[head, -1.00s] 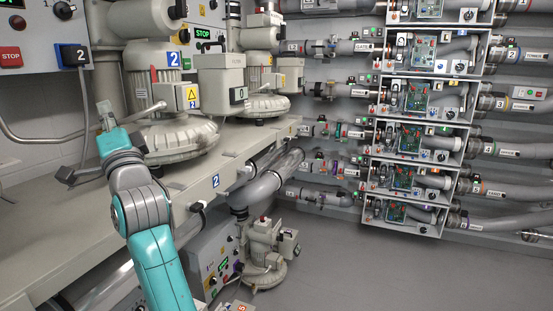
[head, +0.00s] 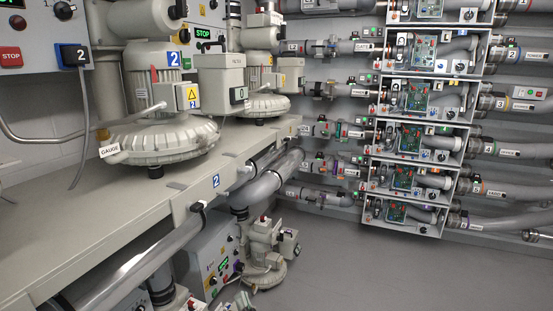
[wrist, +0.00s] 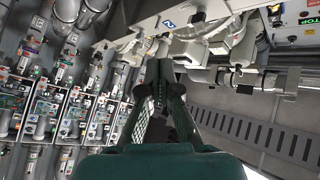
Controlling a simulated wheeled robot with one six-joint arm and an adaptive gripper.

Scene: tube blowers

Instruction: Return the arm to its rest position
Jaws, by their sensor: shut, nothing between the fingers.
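My gripper (wrist: 161,70) shows in the wrist view, its dark fingers together and empty. The fingers point toward the top of the picture, with pale blower equipment behind them and no visible contact. In the head view my arm and gripper are out of sight. The bench (head: 120,218) there is clear of my arm, and blower 2 (head: 155,140) stands on it with a GAUGE label (head: 110,150) at its left.
A second blower (head: 262,105) stands farther along the bench. A smaller blower (head: 265,255) and a control box (head: 212,258) sit low below it. A rack of open boxes (head: 417,145) with pipes lines the back wall. The grey floor (head: 400,275) at right is clear.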

